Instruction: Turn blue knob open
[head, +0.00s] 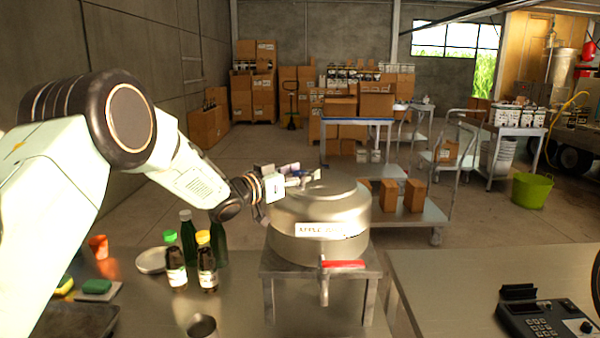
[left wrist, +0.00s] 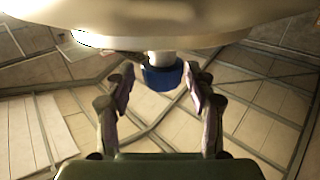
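The blue knob (left wrist: 163,76) sits on a short pale stem at the edge of a large metal vessel in the left wrist view. I cannot make the knob out clearly in the head view. My left gripper (left wrist: 160,84) has its two fingers apart, one on each side of the knob; I cannot tell whether either touches it. In the head view my left gripper (head: 290,180) is at the upper left of a steel tank (head: 320,210) with an apple label. A tap with a red handle (head: 343,264) is on the tank's front. My right gripper is not in view.
The tank stands on a metal stand (head: 265,268). Bottles (head: 176,262), a metal cup (head: 201,326) and a green sponge (head: 97,286) are on the left counter. A keypad device (head: 545,318) is on the right table. A cart with boxes (head: 414,196) stands behind.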

